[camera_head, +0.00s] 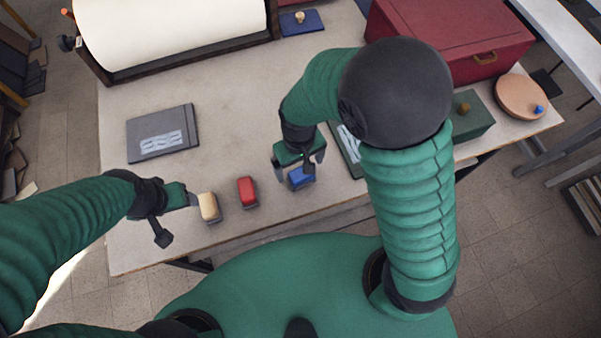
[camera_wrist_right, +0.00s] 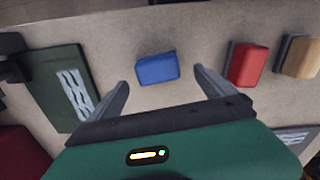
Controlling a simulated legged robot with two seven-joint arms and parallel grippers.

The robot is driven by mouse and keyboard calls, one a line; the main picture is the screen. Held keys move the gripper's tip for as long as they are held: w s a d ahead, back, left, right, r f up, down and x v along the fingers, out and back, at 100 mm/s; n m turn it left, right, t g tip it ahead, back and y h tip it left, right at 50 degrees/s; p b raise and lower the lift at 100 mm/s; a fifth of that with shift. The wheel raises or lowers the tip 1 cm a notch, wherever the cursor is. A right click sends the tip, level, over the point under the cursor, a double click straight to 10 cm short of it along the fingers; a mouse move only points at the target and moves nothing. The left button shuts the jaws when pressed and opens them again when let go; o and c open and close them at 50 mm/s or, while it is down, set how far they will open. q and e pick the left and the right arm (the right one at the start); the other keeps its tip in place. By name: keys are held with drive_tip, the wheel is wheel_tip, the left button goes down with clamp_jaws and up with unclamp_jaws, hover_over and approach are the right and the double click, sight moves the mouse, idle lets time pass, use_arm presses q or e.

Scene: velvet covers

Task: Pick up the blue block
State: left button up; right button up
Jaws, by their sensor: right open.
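The blue block (camera_head: 300,178) lies on the table near its front edge. It also shows in the right wrist view (camera_wrist_right: 157,69), framed between the fingertips and touching neither. My right gripper (camera_head: 299,165) is open and empty above the block; it also shows in the right wrist view (camera_wrist_right: 160,80). My left gripper (camera_head: 188,199) is beside the tan block (camera_head: 209,207), on its left. Whether its fingers are open or touch that block I cannot tell.
A red block (camera_head: 247,191) sits between the tan and blue blocks. A dark green folder (camera_wrist_right: 62,88) lies on the other side of the blue block. A grey folder (camera_head: 162,132), a paper roll (camera_head: 170,28) and a red box (camera_head: 455,35) lie farther back. The table (camera_head: 230,110) is clear in the middle.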

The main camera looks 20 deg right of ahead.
sight(301, 172)
drive_tip(key=f, duration=0.2)
drive_tip(key=s+f, duration=0.1)
drive_tip(key=f, duration=0.1)
drive_tip(key=shift+d, duration=0.2)
drive_tip(key=shift+w+a+f, duration=0.1)
drive_tip(key=shift+w+f, duration=0.1)
drive_tip(key=shift+f, duration=0.15)
drive_tip(key=c, duration=1.8)
drive_tip(key=shift+r, duration=0.1)
drive_tip(key=shift+r+p, duration=0.15)
drive_tip(key=shift+p, duration=0.15)
